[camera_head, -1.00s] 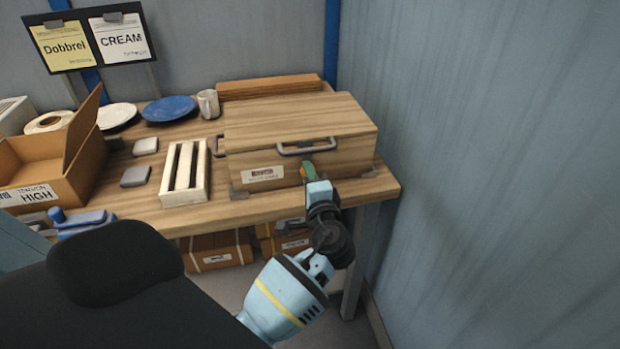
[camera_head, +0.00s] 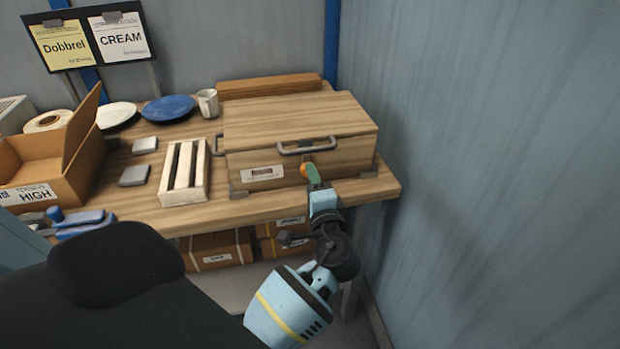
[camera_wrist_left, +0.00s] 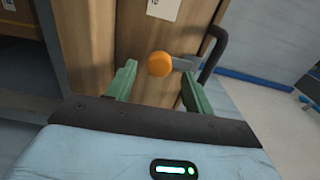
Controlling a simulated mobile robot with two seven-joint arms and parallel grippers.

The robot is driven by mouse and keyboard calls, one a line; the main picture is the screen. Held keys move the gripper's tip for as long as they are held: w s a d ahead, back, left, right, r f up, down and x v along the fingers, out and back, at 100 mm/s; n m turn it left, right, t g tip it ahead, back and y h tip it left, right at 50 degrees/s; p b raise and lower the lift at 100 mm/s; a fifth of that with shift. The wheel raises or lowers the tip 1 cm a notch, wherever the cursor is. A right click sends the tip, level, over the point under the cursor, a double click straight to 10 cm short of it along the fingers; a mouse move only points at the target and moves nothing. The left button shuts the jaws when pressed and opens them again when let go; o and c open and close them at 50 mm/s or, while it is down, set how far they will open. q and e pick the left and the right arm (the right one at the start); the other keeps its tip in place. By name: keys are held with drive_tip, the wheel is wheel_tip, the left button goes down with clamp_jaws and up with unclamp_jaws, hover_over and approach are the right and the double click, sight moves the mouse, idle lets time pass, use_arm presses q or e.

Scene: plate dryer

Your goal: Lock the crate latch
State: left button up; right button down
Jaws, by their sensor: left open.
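The wooden crate (camera_head: 242,162) stands on the workbench with its lid (camera_head: 290,115) closed. Its latch has an orange round knob (camera_head: 303,170) on the front face, below the grey front handle (camera_head: 307,146). In the left wrist view the orange knob (camera_wrist_left: 159,64) shows beside a short grey metal piece (camera_wrist_left: 184,64). My left gripper (camera_head: 313,174) is in front of the crate, at the knob. Its green fingers (camera_wrist_left: 160,84) are spread, with the knob between or just beyond their tips; contact is not visible. My right gripper is not in view.
A slatted white wooden rack (camera_head: 184,172) stands left of the crate. A blue plate (camera_head: 168,108), a mug (camera_head: 208,102) and an open cardboard box (camera_head: 70,180) are further left. A wall (camera_head: 480,180) rises close on the right. Boxes sit below the bench (camera_head: 385,186).

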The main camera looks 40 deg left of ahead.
use_arm(q)
drive_tip(key=shift+b+v, duration=0.3)
drive_tip(key=shift+v, duration=2.3)
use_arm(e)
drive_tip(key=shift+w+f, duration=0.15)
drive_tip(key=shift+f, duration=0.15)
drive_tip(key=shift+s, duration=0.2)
use_arm(q)
drive_tip(key=s+d+f+h+p, duration=0.1)
drive_tip(key=s+d+f+h, duration=0.1)
drive_tip(key=s+f+h, duration=0.55)
drive_tip(key=s+d+f+h+p, duration=0.2)
drive_tip(key=s+f, duration=0.2)
drive_tip(key=f, duration=0.6)
drive_tip(key=s+d+f+n+g+h+p, duration=0.1)
drive_tip(key=s+d+f+n+h, duration=0.1)
drive_tip(key=s, duration=0.8)
drive_tip(key=s+d+f+n+g+h+p, duration=0.1)
drive_tip(key=s+d+f+n+h, duration=0.1)
drive_tip(key=s, duration=0.9)
drive_tip(key=shift+d+f+n+g+h+p, duration=0.2)
drive_tip(key=shift+f+n+g+h+p, duration=0.15)
drive_tip(key=shift+f+n+h, duration=0.55)
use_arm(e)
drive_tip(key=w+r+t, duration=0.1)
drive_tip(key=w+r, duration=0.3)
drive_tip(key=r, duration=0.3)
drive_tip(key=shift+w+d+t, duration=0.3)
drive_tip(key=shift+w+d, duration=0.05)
